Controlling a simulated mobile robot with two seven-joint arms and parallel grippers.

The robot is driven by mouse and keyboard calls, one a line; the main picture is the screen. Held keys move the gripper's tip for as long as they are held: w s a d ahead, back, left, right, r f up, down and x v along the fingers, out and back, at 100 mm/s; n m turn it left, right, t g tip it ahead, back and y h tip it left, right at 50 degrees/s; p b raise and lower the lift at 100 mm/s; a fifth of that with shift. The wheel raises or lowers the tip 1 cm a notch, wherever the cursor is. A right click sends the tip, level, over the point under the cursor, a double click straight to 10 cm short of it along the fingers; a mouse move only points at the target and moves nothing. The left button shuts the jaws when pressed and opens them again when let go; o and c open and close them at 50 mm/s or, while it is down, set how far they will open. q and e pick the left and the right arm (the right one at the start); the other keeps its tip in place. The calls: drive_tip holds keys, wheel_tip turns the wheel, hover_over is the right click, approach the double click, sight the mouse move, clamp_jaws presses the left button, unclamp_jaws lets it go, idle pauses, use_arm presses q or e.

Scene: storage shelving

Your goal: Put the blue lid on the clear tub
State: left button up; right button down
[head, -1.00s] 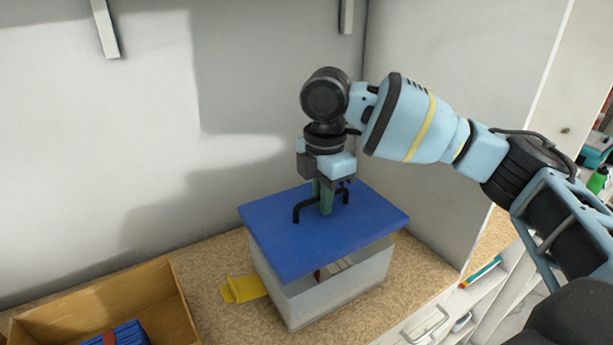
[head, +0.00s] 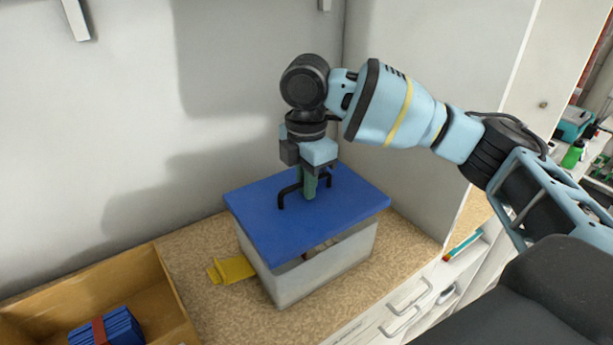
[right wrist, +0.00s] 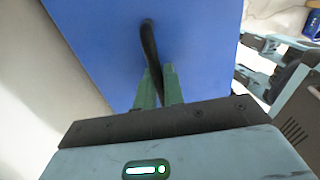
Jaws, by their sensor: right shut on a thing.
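The blue lid (head: 345,200) is a flat rectangle with a black arched handle (head: 283,192). My right gripper (head: 309,193) is shut on the handle from above; the right wrist view also shows its green fingers (right wrist: 155,88) around the handle, with the lid (right wrist: 205,40) beyond. The clear tub (head: 305,285) stands on the speckled counter directly under the lid. The lid covers most of the tub's opening. A gap shows between lid and tub rim at the front, where some brownish contents are partly visible. The tub's back rim is hidden. My left gripper is not in view.
A yellow cloth-like item (head: 232,269) lies left of the tub, close against it. A wooden box (head: 165,300) at the lower left holds a blue bundle with a red band (head: 108,328). A wall panel rises behind and right. Drawers (head: 400,318) are below the counter's front edge.

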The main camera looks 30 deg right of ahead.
sight(306, 203)
drive_tip(key=shift+f, duration=2.55)
drive_tip(key=c, duration=1.4)
unclamp_jaws()
drive_tip(key=shift+c, duration=0.2)
drive_tip(key=shift+f, duration=0.1)
wheel_tip(306, 203, up, 8)
drive_tip(key=shift+f, duration=0.1)
